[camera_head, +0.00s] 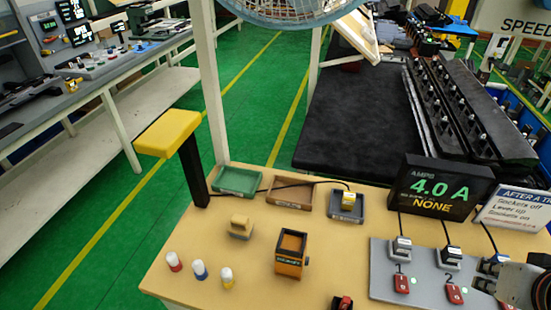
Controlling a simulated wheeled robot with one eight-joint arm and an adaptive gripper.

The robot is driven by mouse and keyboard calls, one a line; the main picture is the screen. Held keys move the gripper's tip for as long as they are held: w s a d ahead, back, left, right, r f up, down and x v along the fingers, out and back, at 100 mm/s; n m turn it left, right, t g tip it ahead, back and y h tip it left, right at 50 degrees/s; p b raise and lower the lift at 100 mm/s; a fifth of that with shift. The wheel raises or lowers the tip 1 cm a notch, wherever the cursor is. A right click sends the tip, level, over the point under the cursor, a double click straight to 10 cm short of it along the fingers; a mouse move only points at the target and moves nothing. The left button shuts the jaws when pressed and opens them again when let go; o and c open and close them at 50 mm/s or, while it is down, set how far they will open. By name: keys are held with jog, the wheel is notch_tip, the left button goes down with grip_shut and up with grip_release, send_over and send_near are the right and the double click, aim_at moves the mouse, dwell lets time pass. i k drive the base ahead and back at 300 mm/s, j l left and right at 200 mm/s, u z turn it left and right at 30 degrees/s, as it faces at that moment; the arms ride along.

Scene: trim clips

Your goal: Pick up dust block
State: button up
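No block carries a readable dust label. A small tan block with a raised top and a greyish base (241,227) stands on the tan tabletop, left of centre. An orange box with a brown recessed top (291,253) stands to its right; its front lettering is too small to read. The tan block stands free, with nothing touching it. At the lower right edge a grey, rounded end part of my arm shows, with my gripper (484,286) only partly seen over the socket panel, well away from both blocks. Its fingers are too unclear to tell open from shut.
Green (238,193), brown (291,205) and grey (348,219) trays line the back edge. A yellow-topped post (168,133) rises at left. An ammeter display (437,188) and socket panel (384,274) fill the right.

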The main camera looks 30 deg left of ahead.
aim_at(240, 226)
jog(key=u, duration=1.8)
jog(key=i+j+z, duration=0.15)
jog(key=i, duration=0.3)
